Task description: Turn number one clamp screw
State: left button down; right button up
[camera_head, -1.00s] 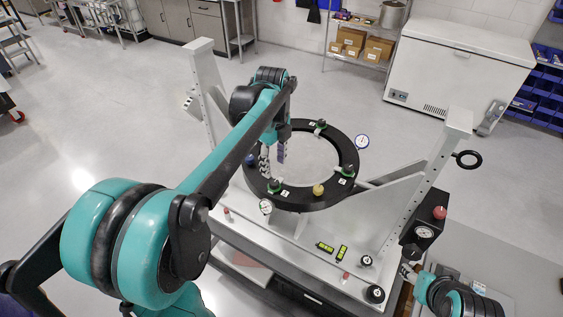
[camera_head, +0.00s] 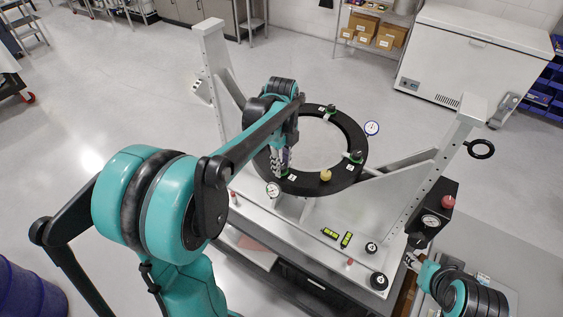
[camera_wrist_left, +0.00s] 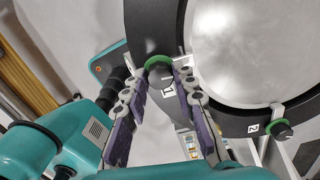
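The black ring (camera_head: 350,133) lies on the white fixture and carries several clamp screws with green collars. The number one clamp screw (camera_wrist_left: 158,66) shows in the left wrist view beside a tag marked 1. In the head view my left gripper hides most of it. My left gripper (camera_head: 279,168) is at the ring's front-left part. In the left wrist view the left gripper (camera_wrist_left: 161,74) is open, its purple-padded fingers apart with the screw between their tips; contact is unclear. My right gripper (camera_head: 412,262) is at the lower right, small and partly hidden.
The number two clamp screw (camera_wrist_left: 281,128) is further along the ring. A yellow ball knob (camera_head: 326,175) and dial gauges (camera_head: 273,190) sit near the ring. White uprights (camera_head: 452,143) flank it. A black box with a red knob (camera_head: 432,213) stands near my right gripper.

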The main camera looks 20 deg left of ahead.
pick_arm(q)
jog(key=shift+n, duration=0.4)
jog(key=n, duration=0.6)
jog(key=shift+n+b, duration=0.3)
jog(key=shift+b, duration=0.05)
jog(key=n, duration=0.3)
jog(key=shift+n, duration=0.3)
jog(key=n, duration=0.3)
jog(key=shift+n, duration=0.3)
jog(key=n, duration=0.7)
jog(key=shift+r+b, duration=0.1)
jog(key=shift+b, duration=0.2)
jog(key=n, duration=0.7)
jog(key=shift+w, duration=0.1)
